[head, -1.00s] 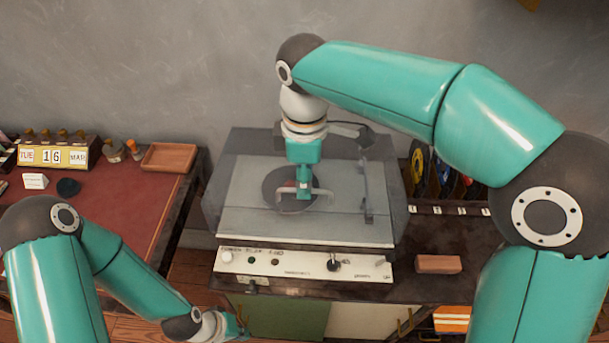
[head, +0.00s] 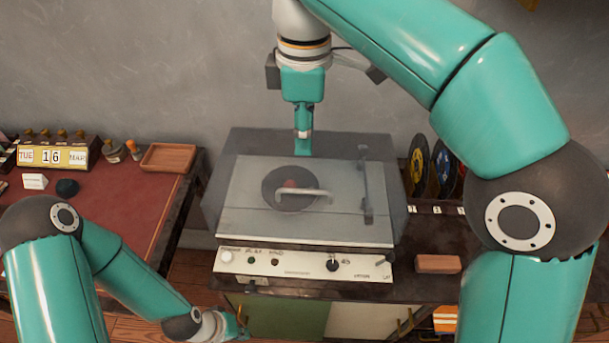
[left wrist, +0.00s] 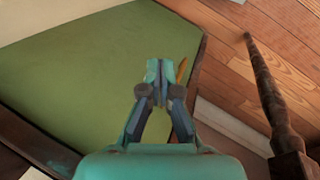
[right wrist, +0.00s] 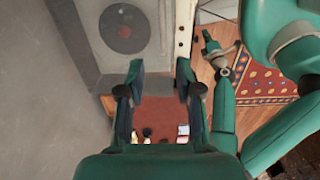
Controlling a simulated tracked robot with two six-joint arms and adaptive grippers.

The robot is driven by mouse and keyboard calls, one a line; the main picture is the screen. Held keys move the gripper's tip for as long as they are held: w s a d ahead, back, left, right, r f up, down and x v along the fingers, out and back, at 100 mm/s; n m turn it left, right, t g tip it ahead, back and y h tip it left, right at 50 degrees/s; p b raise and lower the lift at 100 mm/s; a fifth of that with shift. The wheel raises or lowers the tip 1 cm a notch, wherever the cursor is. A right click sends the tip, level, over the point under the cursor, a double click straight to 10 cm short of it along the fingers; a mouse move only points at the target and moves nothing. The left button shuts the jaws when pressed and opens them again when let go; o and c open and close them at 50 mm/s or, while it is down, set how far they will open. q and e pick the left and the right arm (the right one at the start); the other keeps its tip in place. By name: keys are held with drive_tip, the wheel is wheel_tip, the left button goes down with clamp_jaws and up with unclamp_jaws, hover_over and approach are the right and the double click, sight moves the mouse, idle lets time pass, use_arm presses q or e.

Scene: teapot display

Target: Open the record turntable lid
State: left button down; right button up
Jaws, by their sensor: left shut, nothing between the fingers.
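The record turntable (head: 305,262) stands on a dark cabinet. Its see-through grey lid (head: 240,180) is down over the deck, with a pale bar handle (head: 318,193) on top. A dark record with a reddish centre (head: 276,180) shows through the lid, and also in the right wrist view (right wrist: 108,28). My right gripper (head: 303,150) is above the back part of the lid, apart from the handle. Its fingers are spread and empty in the right wrist view (right wrist: 160,72). My left gripper (head: 243,325) is low before the cabinet, shut and empty in the left wrist view (left wrist: 157,75).
A brick-like block (head: 438,264) lies on the cabinet right of the turntable. Records (head: 430,170) stand upright behind it. A red-topped desk (head: 120,205) at the left bears a calendar (head: 55,157) and a wooden tray (head: 168,157). A green panel (left wrist: 85,85) lies beside my left gripper.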

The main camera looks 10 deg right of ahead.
drive_tip(key=shift+r, duration=0.4)
drive_tip(key=shift+c, duration=0.2)
